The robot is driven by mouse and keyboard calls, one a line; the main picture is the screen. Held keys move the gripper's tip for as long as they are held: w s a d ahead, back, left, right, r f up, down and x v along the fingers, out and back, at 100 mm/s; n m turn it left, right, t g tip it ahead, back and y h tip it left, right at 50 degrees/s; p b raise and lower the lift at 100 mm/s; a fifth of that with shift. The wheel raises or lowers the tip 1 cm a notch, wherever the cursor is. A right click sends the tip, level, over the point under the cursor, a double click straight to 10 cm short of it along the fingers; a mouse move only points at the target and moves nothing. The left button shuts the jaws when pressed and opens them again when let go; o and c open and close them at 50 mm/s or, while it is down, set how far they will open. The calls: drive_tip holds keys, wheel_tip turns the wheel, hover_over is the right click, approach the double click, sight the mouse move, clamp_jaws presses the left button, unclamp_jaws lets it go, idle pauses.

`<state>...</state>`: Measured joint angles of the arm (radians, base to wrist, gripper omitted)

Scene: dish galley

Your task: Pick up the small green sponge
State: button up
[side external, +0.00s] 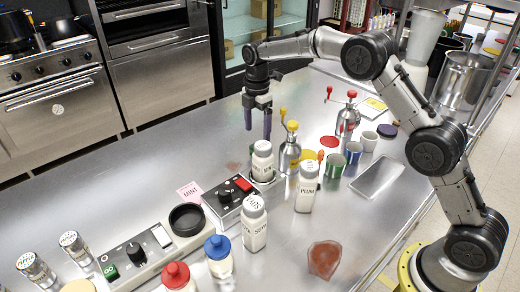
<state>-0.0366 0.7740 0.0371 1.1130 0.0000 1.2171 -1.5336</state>
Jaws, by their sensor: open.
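The green thing I see most clearly is a green cup (335,166) among the mugs, right of my gripper.
A control box (227,198), red-capped bottle (177,278) and blue-capped bottle (218,258) are nearer. A metal tray (379,178) lies at right. Counter (130,195) at left is clear.

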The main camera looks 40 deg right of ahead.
drive_tip(key=shift+s+f, duration=0.15)
drive_tip(key=shift+f, duration=1.3)
drive_tip(key=shift+s+f, duration=0.1)
drive_tip(key=shift+f, duration=1.35)
clamp_jaws()
